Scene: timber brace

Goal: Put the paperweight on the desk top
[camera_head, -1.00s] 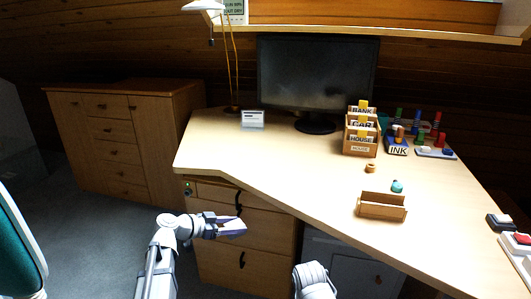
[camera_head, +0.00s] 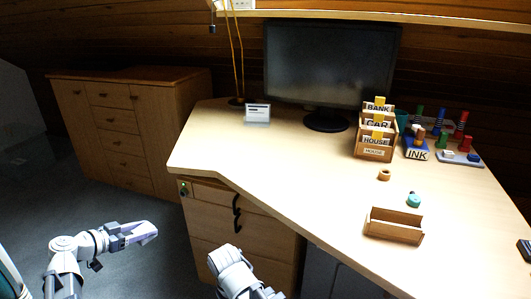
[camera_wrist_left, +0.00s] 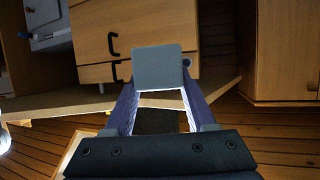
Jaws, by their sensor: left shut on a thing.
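My left gripper (camera_head: 146,232) is left of the desk, out over the dark floor and apart from the desk. In the left wrist view its two purple fingers are shut on a plain grey square block, which I take to be the paperweight (camera_wrist_left: 158,68). In the head view the block cannot be made out at the fingertips. The desk top (camera_head: 290,175) is pale wood with a wide bare area at its left and middle. My right arm (camera_head: 235,272) shows at the bottom edge; its fingers are out of view.
A monitor (camera_head: 328,65), a small white card (camera_head: 257,113) and a labelled letter rack (camera_head: 375,147) stand at the back of the desk. An open wooden tray (camera_head: 394,232), a wooden ring (camera_head: 384,174) and a teal item (camera_head: 413,200) are at the right. Drawers (camera_head: 235,235) lie under the desk.

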